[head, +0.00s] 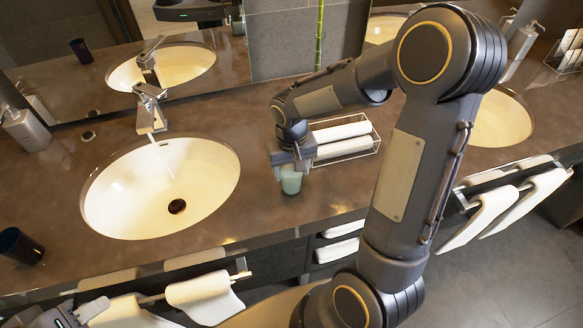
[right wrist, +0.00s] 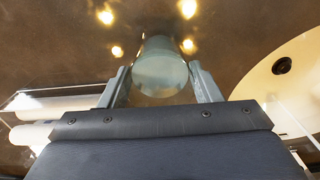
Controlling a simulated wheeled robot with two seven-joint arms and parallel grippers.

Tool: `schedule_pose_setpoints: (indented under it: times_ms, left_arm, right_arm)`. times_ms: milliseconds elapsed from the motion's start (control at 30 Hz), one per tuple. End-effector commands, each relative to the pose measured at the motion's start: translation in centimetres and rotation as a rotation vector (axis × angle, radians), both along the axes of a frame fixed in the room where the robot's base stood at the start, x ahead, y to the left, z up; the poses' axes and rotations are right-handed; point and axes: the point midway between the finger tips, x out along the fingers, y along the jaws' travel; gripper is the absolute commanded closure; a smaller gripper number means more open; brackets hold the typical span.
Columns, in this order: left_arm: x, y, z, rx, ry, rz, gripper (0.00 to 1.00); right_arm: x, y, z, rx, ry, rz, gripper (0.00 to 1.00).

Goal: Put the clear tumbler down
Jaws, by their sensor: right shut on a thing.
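The clear tumbler (head: 291,183) is a small, pale greenish cup, seen at the counter's front part between the left basin and the towel rack. My right gripper (head: 290,165) is shut on it from above and hides its upper part. In the right wrist view the tumbler (right wrist: 160,72) sits between the two fingers (right wrist: 164,85). It looks roughly upright; I cannot tell whether its base touches the brown counter (head: 262,205). Part of my left gripper (head: 62,316) shows at the bottom left corner, away from the tumbler; its fingers are not clear.
A white basin (head: 205,185) with a faucet (head: 150,108) lies left of the tumbler. A wire rack (head: 378,140) of rolled white towels stands close on the right. A dark cup (head: 20,245) and a soap dispenser (head: 25,128) are far left. Bare counter surrounds the tumbler.

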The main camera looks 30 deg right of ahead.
Motion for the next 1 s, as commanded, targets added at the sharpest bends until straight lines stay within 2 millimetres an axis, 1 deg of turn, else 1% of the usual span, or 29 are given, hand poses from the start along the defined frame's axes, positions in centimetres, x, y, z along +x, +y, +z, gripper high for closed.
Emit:
schedule_pose_setpoints:
  times_ms: [67,100,233,500,600,633,767,1000]
  left_arm:
    - [0.0,0.0,-0.4,0.000,0.000,0.000,0.64]
    - [0.0,0.0,-0.3,0.000,0.000,0.000,0.64]
    - [0.0,0.0,-0.2,0.000,0.000,0.000,0.64]
    - [0.0,0.0,-0.2,0.000,0.000,0.000,0.64]
    - [0.0,0.0,0.3,0.000,0.000,0.000,0.64]
    - [0.0,0.0,0.1,0.000,0.000,0.000,0.64]
    - [0.0,0.0,-0.1,0.000,0.000,0.000,0.64]
    - [0.0,0.0,-0.4,0.000,0.000,0.000,0.64]
  right_arm:
    - [0.0,0.0,-0.4,0.000,-0.001,0.000,0.82]
    - [0.0,0.0,-0.2,0.000,0.000,0.000,0.38]
    - [0.0,0.0,-0.2,0.000,0.000,0.000,0.21]
    - [0.0,0.0,-0.1,0.000,0.000,0.000,0.20]
    - [0.0,0.0,0.4,0.000,-0.001,0.000,0.20]
    - [0.1,0.0,0.6,0.000,-0.003,0.000,0.20]
    - [0.1,0.0,2.7,-0.001,-0.007,0.002,0.20]
    - [0.1,0.0,8.0,0.000,-0.007,0.000,0.20]
